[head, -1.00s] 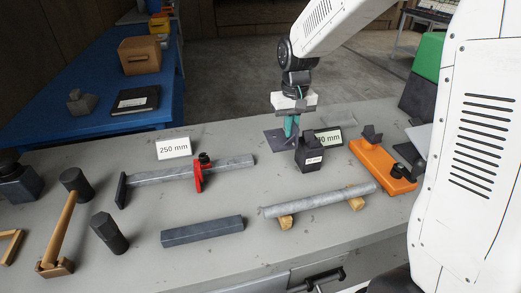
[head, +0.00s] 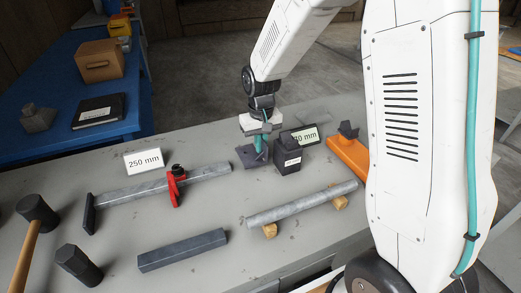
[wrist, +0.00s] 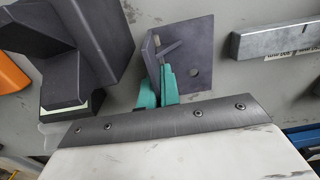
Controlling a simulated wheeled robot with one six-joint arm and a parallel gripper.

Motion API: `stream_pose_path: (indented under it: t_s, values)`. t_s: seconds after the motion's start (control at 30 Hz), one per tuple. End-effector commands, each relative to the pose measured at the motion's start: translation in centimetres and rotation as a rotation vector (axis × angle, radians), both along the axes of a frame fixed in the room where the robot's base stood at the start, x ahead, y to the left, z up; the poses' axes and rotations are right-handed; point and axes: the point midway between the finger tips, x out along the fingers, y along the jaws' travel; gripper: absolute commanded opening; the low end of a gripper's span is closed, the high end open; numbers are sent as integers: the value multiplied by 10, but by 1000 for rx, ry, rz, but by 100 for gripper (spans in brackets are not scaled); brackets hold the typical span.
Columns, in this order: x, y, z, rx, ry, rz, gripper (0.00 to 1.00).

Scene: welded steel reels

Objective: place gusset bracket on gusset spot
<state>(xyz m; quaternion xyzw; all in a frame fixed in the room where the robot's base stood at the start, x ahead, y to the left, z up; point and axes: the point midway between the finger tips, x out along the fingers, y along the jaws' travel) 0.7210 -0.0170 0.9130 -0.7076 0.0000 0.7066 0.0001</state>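The gusset bracket (head: 248,158) is a dark grey plate with an upright fin, at the back of the grey bench in the head view. In the wrist view the bracket (wrist: 197,62) shows a flat plate with a round hole. My gripper (head: 261,147) points down at it. In the wrist view its teal fingers (wrist: 158,84) are close together, one on each side of the fin, and look shut on it. The plate appears at or very near the bench top; any small gap is hard to tell. I cannot make out a marked gusset spot.
A black block (head: 287,161) stands close right of the bracket, before a dark sign (head: 305,135). An orange fixture (head: 348,155) is further right. A bar with a red clamp (head: 175,186), a round bar (head: 300,204) and a dark bar (head: 182,250) lie in front.

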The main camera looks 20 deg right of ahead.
Motion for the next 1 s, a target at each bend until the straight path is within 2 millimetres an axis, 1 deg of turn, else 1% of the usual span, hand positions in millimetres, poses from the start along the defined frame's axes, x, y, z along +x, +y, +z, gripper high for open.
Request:
stream_pose_path:
  t_s: [0.03, 0.13, 0.5, 0.57, 0.6, 0.87, 1.0]
  values:
    - [0, 0, -9, 0, 4, 0, 0]
    - [-1, 0, -20, 0, 3, 0, 0]
    - [0, 0, -24, 0, 0, 0, 0]
    - [0, 0, -25, 0, 1, 0, 16]
    - [0, 0, -25, 0, 1, 0, 26]
    - [0, 0, -24, 0, 1, 0, 26]
    - [0, 0, -16, 0, 0, 0, 26]
